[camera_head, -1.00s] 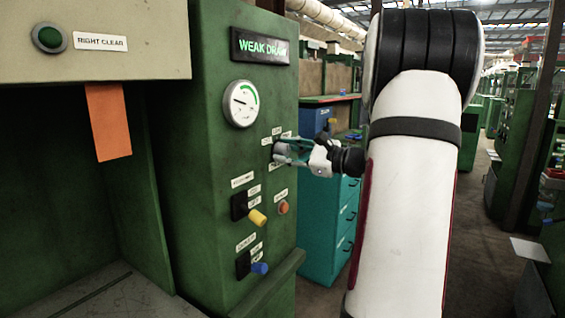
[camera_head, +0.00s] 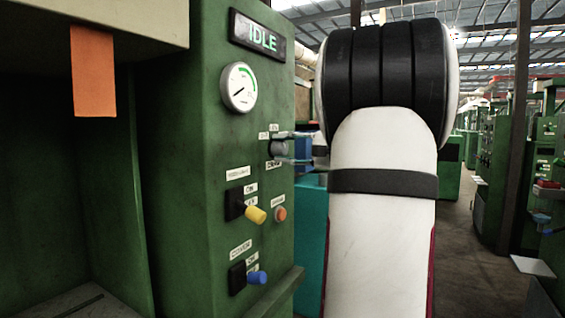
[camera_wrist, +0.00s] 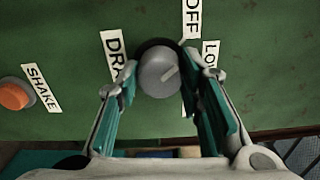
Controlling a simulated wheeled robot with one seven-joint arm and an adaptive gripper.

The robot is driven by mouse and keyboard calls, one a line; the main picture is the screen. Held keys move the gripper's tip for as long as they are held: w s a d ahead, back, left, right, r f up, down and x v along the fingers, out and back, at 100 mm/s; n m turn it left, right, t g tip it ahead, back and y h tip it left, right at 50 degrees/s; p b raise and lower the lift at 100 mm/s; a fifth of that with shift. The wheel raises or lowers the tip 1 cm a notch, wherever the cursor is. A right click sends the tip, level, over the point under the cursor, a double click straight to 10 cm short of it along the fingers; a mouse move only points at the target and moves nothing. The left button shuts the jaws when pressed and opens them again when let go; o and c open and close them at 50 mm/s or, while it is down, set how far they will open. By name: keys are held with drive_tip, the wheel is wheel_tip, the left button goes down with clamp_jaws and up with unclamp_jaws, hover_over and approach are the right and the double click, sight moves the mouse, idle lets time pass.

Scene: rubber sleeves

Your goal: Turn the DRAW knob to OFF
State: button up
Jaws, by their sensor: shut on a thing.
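The DRAW knob (camera_wrist: 158,72) is a round grey knob on the green panel in the wrist view. Its pale pointer line slants to the upper right, toward the side of the OFF label (camera_wrist: 192,18) and the partly hidden LOW label (camera_wrist: 210,52). The DRAW label (camera_wrist: 113,55) is at its left. My gripper (camera_wrist: 159,75) is shut on the knob, one teal-padded finger at each side. In the head view the knob (camera_head: 279,148) is small, and my arm hides most of my gripper. The panel's display (camera_head: 258,37) reads IDLE.
A gauge (camera_head: 238,87) sits above the knob. Below are a yellow-handled switch (camera_head: 255,214), a blue-handled switch (camera_head: 257,277) and an orange SHAKE button (camera_head: 280,214), which also shows in the wrist view (camera_wrist: 14,95). A ledge (camera_head: 275,295) juts out low.

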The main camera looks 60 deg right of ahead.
drive_tip(key=shift+n+b, duration=0.6)
drive_tip(key=o, duration=1.2)
drive_tip(key=shift+c, duration=0.2)
drive_tip(key=s, duration=1.2)
drive_tip(key=shift+d, duration=0.45)
